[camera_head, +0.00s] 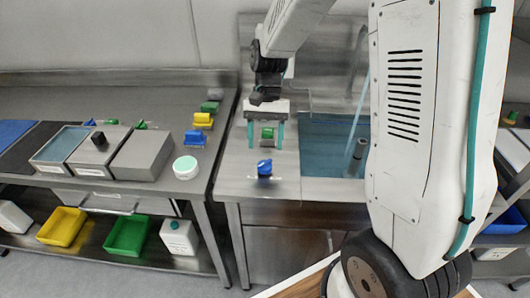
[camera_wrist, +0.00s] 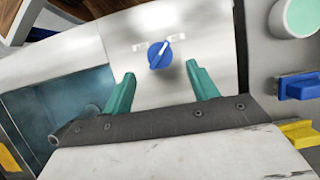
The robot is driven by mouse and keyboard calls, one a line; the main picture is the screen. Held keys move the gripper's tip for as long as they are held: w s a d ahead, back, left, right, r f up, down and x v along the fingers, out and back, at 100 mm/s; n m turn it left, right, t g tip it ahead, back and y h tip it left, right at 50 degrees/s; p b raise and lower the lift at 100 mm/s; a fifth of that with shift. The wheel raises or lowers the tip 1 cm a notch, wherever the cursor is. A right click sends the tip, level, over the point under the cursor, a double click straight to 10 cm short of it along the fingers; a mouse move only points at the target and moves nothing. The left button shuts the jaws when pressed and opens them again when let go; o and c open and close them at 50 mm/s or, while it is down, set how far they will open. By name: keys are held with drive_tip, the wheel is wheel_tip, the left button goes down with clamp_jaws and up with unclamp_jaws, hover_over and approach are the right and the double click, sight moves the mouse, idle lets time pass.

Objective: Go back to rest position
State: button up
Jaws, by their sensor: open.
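My gripper (camera_head: 265,148) is open, its two teal fingers spread apart and pointing down over the steel counter beside the sink. It also shows in the wrist view (camera_wrist: 160,72), with nothing between the fingers there. A blue knob (camera_head: 264,168) with a white pointer is on the counter, just beyond the fingertips in the wrist view (camera_wrist: 160,54) and apart from them.
The sink (camera_head: 325,140) is right of the gripper. On the left bench (camera_head: 225,110) are grey boxes (camera_head: 140,155), a round green-topped container (camera_head: 185,167), and blue (camera_head: 195,138) and yellow (camera_head: 203,120) parts. Yellow (camera_head: 62,226) and green (camera_head: 127,235) bins stand on the shelf below.

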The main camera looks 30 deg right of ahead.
drive_tip(key=shift+v, duration=0.85)
drive_tip(key=s+r+n+t, duration=0.1)
drive_tip(key=s+r+n, duration=0.1)
drive_tip(key=s+r, duration=0.2)
drive_tip(key=s+r+n+t+h, duration=0.1)
drive_tip(key=s+r, duration=0.4)
drive_tip(key=s, duration=0.6)
drive_tip(key=s+r+n+t+h, duration=0.1)
drive_tip(key=s+r+n+t, duration=0.2)
drive_tip(key=s, duration=0.5)
drive_tip(key=shift+d+r, duration=0.5)
drive_tip(key=shift+r, duration=0.3)
drive_tip(key=shift+s, duration=0.1)
idle(4.0)
